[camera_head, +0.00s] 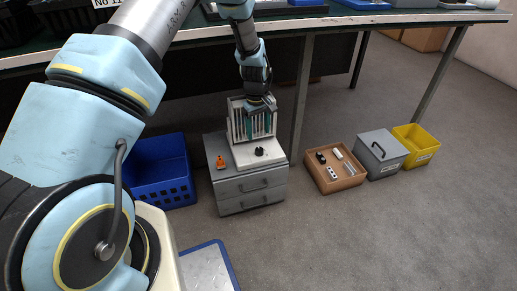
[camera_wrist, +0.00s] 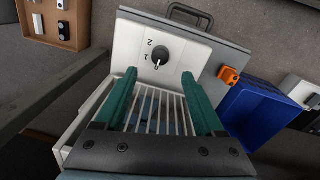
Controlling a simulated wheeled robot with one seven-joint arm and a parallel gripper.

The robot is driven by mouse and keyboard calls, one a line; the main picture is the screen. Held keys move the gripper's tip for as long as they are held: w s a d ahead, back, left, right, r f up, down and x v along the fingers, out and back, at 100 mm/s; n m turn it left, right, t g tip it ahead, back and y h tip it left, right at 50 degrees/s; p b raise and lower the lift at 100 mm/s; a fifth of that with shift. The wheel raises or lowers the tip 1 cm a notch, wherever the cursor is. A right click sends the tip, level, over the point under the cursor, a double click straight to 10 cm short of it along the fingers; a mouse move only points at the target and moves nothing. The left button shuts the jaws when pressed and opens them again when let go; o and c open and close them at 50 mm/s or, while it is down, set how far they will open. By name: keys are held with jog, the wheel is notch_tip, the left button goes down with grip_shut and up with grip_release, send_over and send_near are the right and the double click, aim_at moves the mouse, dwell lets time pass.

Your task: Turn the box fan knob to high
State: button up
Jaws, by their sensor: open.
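The box fan (camera_head: 238,118) is a pale box with a slatted grille, standing on a grey drawer cabinet; its grille also shows in the wrist view (camera_wrist: 158,112). Its black knob (camera_head: 259,151) sits on the pale base in front of the grille. In the wrist view the knob (camera_wrist: 159,60) has the marks 1 and 2 beside it on its left; I cannot tell its setting for sure. My gripper (camera_wrist: 159,75) is open and empty, its two teal fingers spread over the grille and pointing toward the knob. In the head view my gripper (camera_head: 262,104) is by the grille, above the knob.
The drawer cabinet (camera_head: 250,187) also bears a small orange object (camera_head: 221,162). A blue crate (camera_head: 160,172) stands left of it. A brown tray (camera_head: 337,171), grey box (camera_head: 381,153) and yellow bin (camera_head: 416,145) stand right. A workbench (camera_head: 330,20) runs behind.

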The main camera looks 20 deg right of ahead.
aim_at(259, 149)
notch_tip(259, 149, down, 9)
jog(key=shift+d+r+b, duration=0.15)
jog(key=shift+b, duration=0.65)
jog(key=shift+c, duration=0.3)
grip_shut()
